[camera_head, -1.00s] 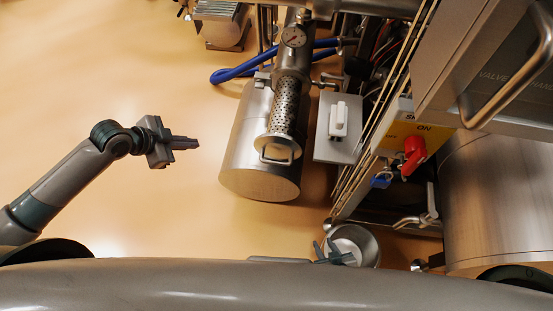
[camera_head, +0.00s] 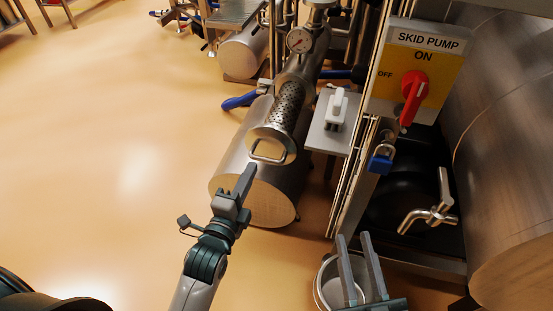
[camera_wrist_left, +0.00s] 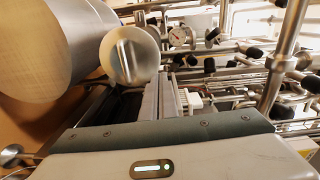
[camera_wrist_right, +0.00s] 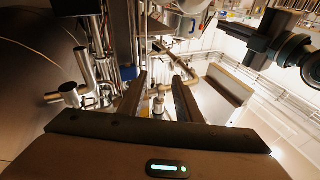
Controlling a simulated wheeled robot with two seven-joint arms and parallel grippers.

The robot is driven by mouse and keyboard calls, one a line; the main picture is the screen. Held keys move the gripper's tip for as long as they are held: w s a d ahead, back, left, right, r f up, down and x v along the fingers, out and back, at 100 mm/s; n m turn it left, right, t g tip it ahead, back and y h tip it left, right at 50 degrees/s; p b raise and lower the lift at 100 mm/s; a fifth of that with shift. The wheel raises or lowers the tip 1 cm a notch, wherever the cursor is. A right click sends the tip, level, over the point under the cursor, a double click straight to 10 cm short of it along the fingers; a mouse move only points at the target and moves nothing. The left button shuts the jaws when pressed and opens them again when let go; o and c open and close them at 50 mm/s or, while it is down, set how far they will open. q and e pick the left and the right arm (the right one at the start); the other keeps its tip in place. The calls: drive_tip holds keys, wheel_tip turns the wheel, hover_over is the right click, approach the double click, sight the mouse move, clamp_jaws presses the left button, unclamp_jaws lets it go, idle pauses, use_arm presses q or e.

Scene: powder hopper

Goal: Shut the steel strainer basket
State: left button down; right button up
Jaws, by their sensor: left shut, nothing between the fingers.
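The steel strainer basket (camera_head: 290,100) is a perforated cylinder. A stretch of its holes shows between its round end cap (camera_head: 273,135) and the steel housing (camera_head: 317,50) behind, so it stands partly drawn out. The cap has a bow handle (camera_head: 268,153) and also shows in the left wrist view (camera_wrist_left: 130,55). My left gripper (camera_head: 250,168) is shut and empty, its tips just below the handle; I cannot tell whether they touch it. My right gripper (camera_head: 354,238) is open and empty, low at the right, over a steel pot (camera_head: 324,285).
A large steel cylinder (camera_head: 245,190) lies under the basket. To the right are a plate with a white block (camera_head: 337,108), the skid pump panel (camera_head: 435,65) with a red switch, a blue padlock (camera_head: 381,160) and a tank (camera_head: 510,150). The floor at left is clear.

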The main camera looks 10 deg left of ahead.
sight(269, 130)
use_arm(q)
drive_tip(key=shift+s+f+y, duration=0.2)
drive_tip(key=shift+s+y, duration=0.1)
drive_tip(key=shift+s, duration=0.05)
use_arm(e)
drive_tip(key=shift+s+d+r, duration=0.3)
drive_tip(key=shift+s+r, duration=0.1)
drive_tip(key=shift+r, duration=0.3)
use_arm(q)
drive_tip(key=shift+w, duration=0.15)
